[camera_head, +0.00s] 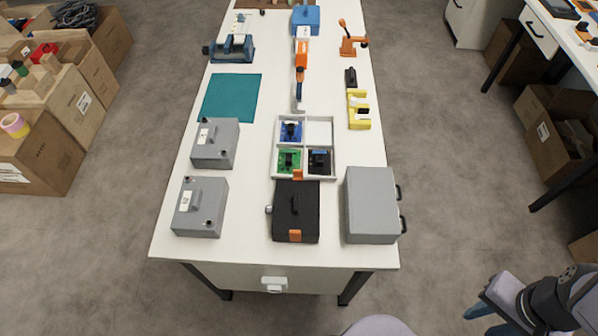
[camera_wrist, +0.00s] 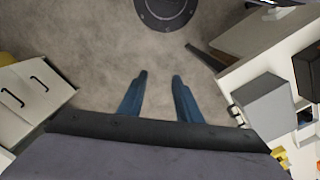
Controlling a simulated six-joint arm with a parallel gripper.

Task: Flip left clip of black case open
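The black case (camera_head: 308,215) lies on the near part of the white table, with a dark handle on its lid. One orange clip (camera_head: 294,236) is at its near edge and another orange clip (camera_head: 298,175) is at its far edge. A small silver part (camera_head: 269,209) sticks out on its left side. I cannot tell whether the clips are latched. My gripper (camera_head: 478,309) is off the table at the lower right, well away from the case. In the wrist view its two blue fingers (camera_wrist: 160,76) are apart and empty over the floor.
A grey case (camera_head: 370,205) with black handles stands close right of the black case; it also shows in the wrist view (camera_wrist: 267,105). Two grey boxes (camera_head: 200,207) (camera_head: 215,143) are on the left. A white divided tray (camera_head: 319,131) lies just behind. Bare tabletop lies between.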

